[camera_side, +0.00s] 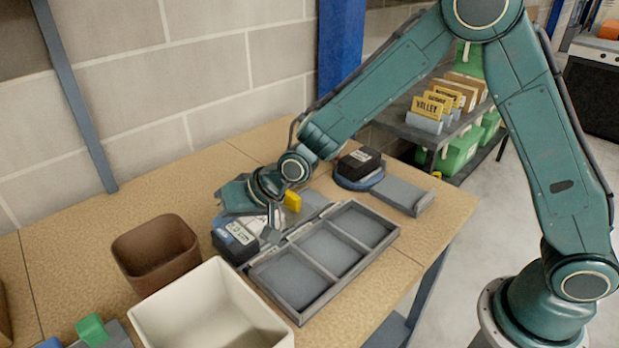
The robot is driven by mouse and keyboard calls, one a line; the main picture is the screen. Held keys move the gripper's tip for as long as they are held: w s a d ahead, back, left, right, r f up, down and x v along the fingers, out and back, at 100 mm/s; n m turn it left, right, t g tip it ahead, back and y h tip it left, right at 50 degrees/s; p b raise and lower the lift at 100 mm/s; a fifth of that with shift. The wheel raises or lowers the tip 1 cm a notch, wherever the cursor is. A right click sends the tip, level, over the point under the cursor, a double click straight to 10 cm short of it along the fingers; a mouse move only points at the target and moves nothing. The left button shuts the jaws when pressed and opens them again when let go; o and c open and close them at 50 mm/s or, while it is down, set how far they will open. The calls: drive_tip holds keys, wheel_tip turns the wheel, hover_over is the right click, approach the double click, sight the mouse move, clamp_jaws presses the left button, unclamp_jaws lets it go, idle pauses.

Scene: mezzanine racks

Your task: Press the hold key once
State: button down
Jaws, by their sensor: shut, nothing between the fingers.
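My gripper (271,226) points down over the table, with its fingers shut and empty. It is just above or beside a dark device with a pale labelled face (236,238), left of a grey tray. The picture does not show clearly whether the fingertips touch the device. I cannot make out a key marked hold; the lettering is too small to read, and my gripper covers part of this area. A second black unit with a white label (360,163) sits on a round blue base farther back.
The grey tray (390,239) has three empty compartments. A yellow block (292,201) is close behind my gripper. A brown bin (155,255) and a white bin (160,309) stand at the front left. A grey holder (404,195) lies at the right. A block wall borders the table's back.

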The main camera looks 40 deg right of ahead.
sight(229, 234)
drive_tip(key=shift+r, duration=2.5)
drive_tip(key=s+d+r+n+h, duration=0.1)
drive_tip(key=s+d+r+h, duration=0.2)
drive_tip(key=s+d+r, duration=1.1)
drive_tip(key=s+d+f+g+h, duration=0.1)
drive_tip(key=s+d, duration=0.4)
drive_tip(key=s, duration=0.4)
drive_tip(key=s+d+f+h, duration=0.1)
drive_tip(key=s+d, duration=0.4)
drive_tip(key=s, duration=0.4)
drive_tip(key=shift+s+d+n+g, duration=0.15)
drive_tip(key=shift+d+n+g, duration=0.1)
drive_tip(key=shift+n+g, duration=0.15)
